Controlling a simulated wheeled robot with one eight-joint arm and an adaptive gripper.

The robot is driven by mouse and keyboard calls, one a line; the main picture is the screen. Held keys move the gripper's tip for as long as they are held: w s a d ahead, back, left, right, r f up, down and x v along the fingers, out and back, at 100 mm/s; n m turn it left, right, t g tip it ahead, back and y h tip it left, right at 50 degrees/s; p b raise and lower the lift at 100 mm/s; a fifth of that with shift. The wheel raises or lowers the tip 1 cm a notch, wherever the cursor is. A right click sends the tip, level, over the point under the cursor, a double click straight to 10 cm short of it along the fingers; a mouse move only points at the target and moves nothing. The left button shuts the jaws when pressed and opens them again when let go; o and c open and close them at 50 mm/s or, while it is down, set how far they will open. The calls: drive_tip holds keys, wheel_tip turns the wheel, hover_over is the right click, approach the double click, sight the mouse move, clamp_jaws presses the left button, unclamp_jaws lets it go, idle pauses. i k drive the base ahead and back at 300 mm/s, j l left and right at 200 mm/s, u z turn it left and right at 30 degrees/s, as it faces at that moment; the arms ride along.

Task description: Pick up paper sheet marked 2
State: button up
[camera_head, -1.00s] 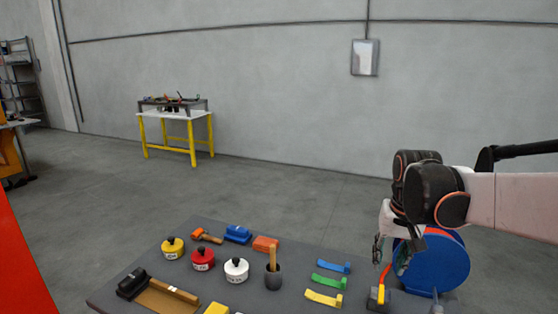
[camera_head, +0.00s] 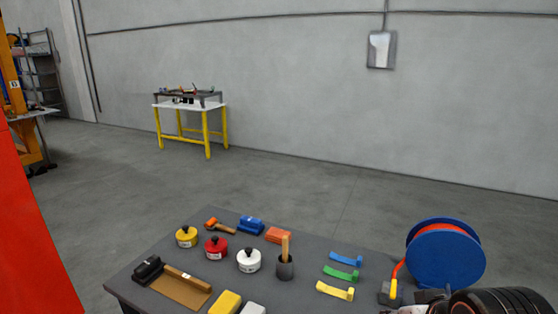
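A brown sheet (camera_head: 180,293) lies flat on the dark grey table at the front left. A wooden strip (camera_head: 187,278) with a small pale label lies along its upper edge, and a black block (camera_head: 147,270) is at its left end. No mark 2 can be read on the sheet at this size. Only part of my arm shows at the bottom right corner, to the right of the sheet and well apart from it. My gripper's fingertips are below the frame edge and hidden.
The table (camera_head: 320,257) also holds yellow, red and white round tins (camera_head: 249,260), a dark cup (camera_head: 284,268) with a wooden handle, coloured strips (camera_head: 341,275) and a blue reel (camera_head: 445,254). A yellow block (camera_head: 225,303) lies right of the sheet. A red panel (camera_head: 28,240) stands at the left.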

sight(190, 292)
drive_tip(key=j+u, duration=0.1)
drive_tip(key=u, duration=0.75)
drive_tip(key=i+j+u, duration=0.1)
drive_tip(key=u, duration=0.3)
drive_tip(key=i+j+u, duration=0.15)
drive_tip(key=i+u, duration=0.2)
drive_tip(key=i, duration=0.4)
